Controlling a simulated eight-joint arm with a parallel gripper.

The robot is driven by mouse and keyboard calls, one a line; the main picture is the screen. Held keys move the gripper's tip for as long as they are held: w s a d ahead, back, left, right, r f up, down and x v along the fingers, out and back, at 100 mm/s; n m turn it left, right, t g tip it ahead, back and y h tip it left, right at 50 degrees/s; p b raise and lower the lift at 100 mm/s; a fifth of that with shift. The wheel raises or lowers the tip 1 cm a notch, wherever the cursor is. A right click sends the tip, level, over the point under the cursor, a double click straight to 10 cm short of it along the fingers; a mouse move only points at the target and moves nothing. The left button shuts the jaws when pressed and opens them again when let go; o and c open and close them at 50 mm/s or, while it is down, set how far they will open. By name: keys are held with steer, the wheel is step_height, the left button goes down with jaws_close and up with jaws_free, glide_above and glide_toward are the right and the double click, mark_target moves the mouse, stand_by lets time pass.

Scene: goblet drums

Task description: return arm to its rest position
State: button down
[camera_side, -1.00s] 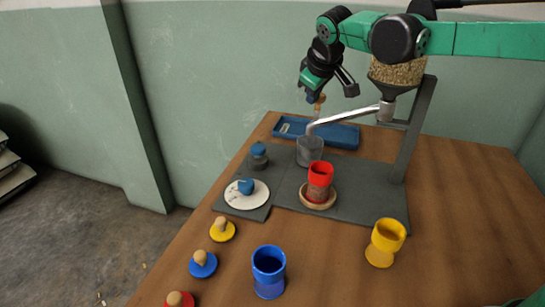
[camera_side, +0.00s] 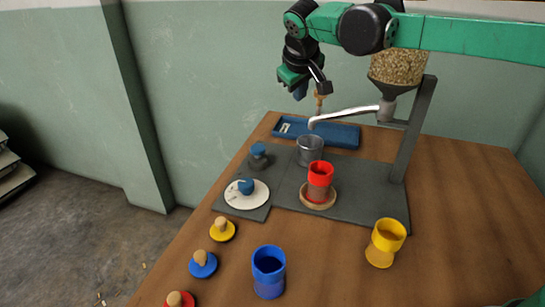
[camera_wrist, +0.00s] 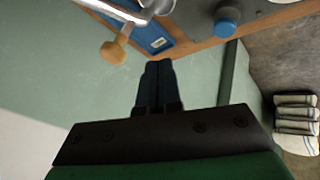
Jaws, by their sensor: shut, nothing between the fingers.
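My gripper (camera_side: 312,92) is raised in the air above the back of the table, left of the spout, and holds nothing. In the wrist view its two dark fingers (camera_wrist: 157,75) lie together, shut. My green and black arm reaches in from the upper right in the side view. Below the gripper are the blue tray (camera_side: 340,135) and the grey cup (camera_side: 310,150), both apart from it.
A grain hopper (camera_side: 398,70) on a grey post has a metal spout (camera_side: 345,115) and a wooden-knobbed lever (camera_side: 319,98) close to my gripper. A red goblet (camera_side: 320,178), blue goblet (camera_side: 268,270), yellow goblet (camera_side: 384,243) and several knobbed lids stand in front.

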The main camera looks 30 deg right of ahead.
steer(key=v, duration=0.9)
steer(key=s+d+f+m+y, duration=0.1)
steer(key=s+d+f+y, duration=0.1)
steer(key=s+f, duration=0.4)
steer(key=s+d+f+m+t+y, duration=0.1)
steer(key=s+d+f, duration=0.4)
steer(key=s, duration=0.6)
step_height(320, 180, down, 2)
steer(key=shift+f+t+y, duration=0.1)
steer(key=shift+t+y, duration=0.2)
steer(key=shift+y, duration=0.2)
